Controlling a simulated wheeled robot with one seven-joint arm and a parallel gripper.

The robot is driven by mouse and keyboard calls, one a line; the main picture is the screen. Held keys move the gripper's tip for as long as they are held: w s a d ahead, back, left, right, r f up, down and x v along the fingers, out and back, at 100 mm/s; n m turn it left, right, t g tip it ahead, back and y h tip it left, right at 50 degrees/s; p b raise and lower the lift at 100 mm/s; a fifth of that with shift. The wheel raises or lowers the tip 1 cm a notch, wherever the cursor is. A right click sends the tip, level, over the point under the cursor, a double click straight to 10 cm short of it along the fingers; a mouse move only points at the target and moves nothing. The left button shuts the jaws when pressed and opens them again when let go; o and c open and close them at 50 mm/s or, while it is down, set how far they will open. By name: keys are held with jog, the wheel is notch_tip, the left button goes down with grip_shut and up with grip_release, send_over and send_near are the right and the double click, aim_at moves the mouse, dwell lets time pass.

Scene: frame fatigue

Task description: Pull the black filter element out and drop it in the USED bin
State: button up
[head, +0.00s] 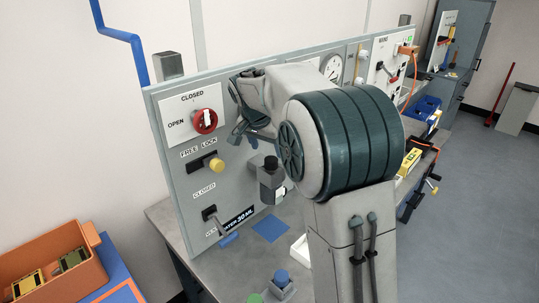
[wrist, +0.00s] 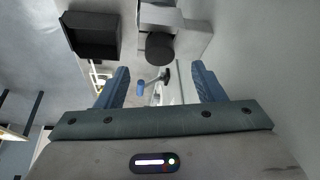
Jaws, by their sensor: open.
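A black round-topped part (head: 270,163), which looks like the filter element, sits in a grey housing (head: 268,184) on the panel. In the wrist view a dark round end (wrist: 160,48) shows at a light grey housing (wrist: 165,18), beyond the fingertips; I cannot be sure it is the same part. My gripper (wrist: 159,70) is open, its blue fingers apart with nothing held between them. In the head view my gripper (head: 244,120) is near the panel, up and left of the black part, partly hidden by my arm. No bin label reading USED is legible.
The grey panel (head: 165,150) carries a red knob (head: 206,121), a yellow knob (head: 216,165) and a lever (head: 211,214). An orange bin (head: 92,236) holding boxy parts stands at left. A dark open box (wrist: 92,35) shows in the wrist view. My arm hides much of the bench.

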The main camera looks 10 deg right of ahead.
aim_at(271, 160)
jog(key=x, duration=0.6)
jog(key=shift+p, duration=0.4)
jog(key=c, duration=1.2)
jog(key=shift+o, duration=0.2)
jog(key=shift+r, duration=0.1)
jog(key=shift+r+p, duration=1.75)
jog(key=shift+r, duration=1.3)
jog(key=shift+r, duration=0.1)
